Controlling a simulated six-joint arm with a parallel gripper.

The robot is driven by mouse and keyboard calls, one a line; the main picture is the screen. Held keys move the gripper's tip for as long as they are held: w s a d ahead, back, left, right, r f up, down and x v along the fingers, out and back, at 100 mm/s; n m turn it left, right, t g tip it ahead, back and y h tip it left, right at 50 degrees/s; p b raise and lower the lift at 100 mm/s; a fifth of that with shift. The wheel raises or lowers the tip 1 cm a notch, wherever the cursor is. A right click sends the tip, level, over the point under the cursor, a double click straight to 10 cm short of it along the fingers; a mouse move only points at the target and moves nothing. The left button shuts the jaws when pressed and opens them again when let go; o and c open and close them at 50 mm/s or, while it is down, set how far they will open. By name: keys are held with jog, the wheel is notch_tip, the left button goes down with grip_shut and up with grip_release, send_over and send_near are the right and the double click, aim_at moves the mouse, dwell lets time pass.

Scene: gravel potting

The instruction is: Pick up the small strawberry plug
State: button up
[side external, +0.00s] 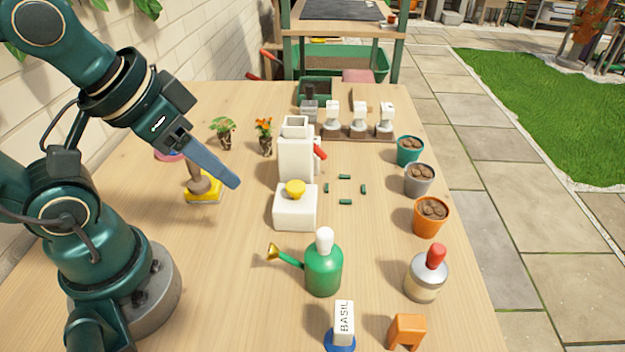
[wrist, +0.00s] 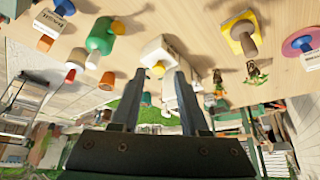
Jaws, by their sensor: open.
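Two small plant plugs with bare dark root balls stand on the wooden table. The left one, with plain green leaves (side external: 222,126), looks like the strawberry plug; it also shows in the wrist view (wrist: 260,79). The other plug, with orange flowers (side external: 264,131), stands just right of it. My gripper (side external: 236,182) is above the table, nearer the side camera than both plugs. In the wrist view my gripper (wrist: 160,71) has its two fingers spread with nothing held between them. The strawberry plug lies off to the right of the fingers there.
A yellow-based stamp-like tool (side external: 203,198) stands below the finger. A white tower (side external: 295,160) and white box (side external: 295,210) stand right of the plugs. A green watering can (side external: 323,268) is in front. Three pots, including an orange one (side external: 430,222), line the right edge.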

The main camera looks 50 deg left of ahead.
jog(key=w+a+r+n+t, duration=0.1)
jog(key=w+r+n+t, duration=0.25)
jog(key=w, duration=0.45)
jog(key=w+a+r+n+t, duration=0.1)
jog(key=w+r+n+t, duration=0.2)
jog(key=w, duration=0.4)
jog(key=n+g+y, duration=0.6)
jog(key=n+y, duration=0.1)
jog(key=y, duration=0.5)
send_over(223, 127)
jog(key=d, duration=0.4)
notch_tip(223, 127, down, 13)
jog(key=shift+g, duration=0.65)
jog(key=f, duration=0.1)
jog(key=s+f, duration=0.1)
jog(key=f, duration=0.2)
jog(key=shift+s+a+f, duration=0.2)
jog(key=shift+a+f, duration=0.05)
jog(key=shift+a, duration=0.1)
jog(key=shift+a+f, duration=0.25)
jog(key=shift+a, duration=0.05)
jog(key=shift+x, duration=3.4)
